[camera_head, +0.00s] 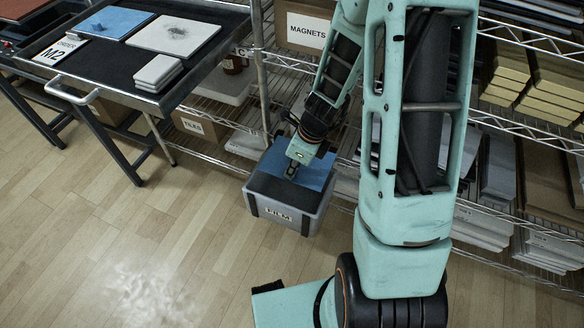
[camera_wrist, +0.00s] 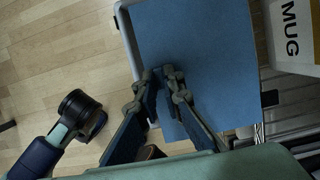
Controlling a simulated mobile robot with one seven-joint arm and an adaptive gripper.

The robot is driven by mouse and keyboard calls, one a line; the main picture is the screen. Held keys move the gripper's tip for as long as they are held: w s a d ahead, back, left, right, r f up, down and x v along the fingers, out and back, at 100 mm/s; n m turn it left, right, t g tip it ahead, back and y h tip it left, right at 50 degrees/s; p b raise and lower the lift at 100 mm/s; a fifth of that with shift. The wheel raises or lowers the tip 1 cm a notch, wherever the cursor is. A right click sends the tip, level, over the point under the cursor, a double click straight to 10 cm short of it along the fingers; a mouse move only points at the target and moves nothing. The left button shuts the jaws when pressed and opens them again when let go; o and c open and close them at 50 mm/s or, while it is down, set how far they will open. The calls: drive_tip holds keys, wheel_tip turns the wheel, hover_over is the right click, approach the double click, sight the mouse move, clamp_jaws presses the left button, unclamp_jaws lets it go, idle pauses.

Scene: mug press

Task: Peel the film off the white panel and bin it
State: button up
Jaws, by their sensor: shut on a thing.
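My gripper (camera_head: 291,172) is shut on the blue film (camera_head: 315,172) at the mouth of a grey bin (camera_head: 287,223) labelled FILM. In the wrist view, my fingertips (camera_wrist: 165,76) meet at the sheet's near edge, and the film (camera_wrist: 205,45) spreads flat and covers most of the bin; a strip of the bin's rim (camera_wrist: 127,40) shows at its left. Whether the film touches the bin is unclear. The white panel (camera_head: 150,38) lies on the cart at upper left, bare of blue, with a grey smudge on it.
A blue panel (camera_head: 105,24) with a dark mark lies beside the white panel on the cart (camera_head: 100,62). A stack of white tiles (camera_head: 157,70) is at the cart's near corner. Wire shelves with boxes stand behind the bin. The wood floor (camera_head: 150,235) at left is clear.

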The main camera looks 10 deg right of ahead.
drive_tip(key=shift+f, duration=0.25)
drive_tip(key=o, duration=0.8)
drive_tip(key=shift+c, duration=0.2)
drive_tip(key=v, duration=1.2)
drive_tip(key=shift+r, duration=0.1)
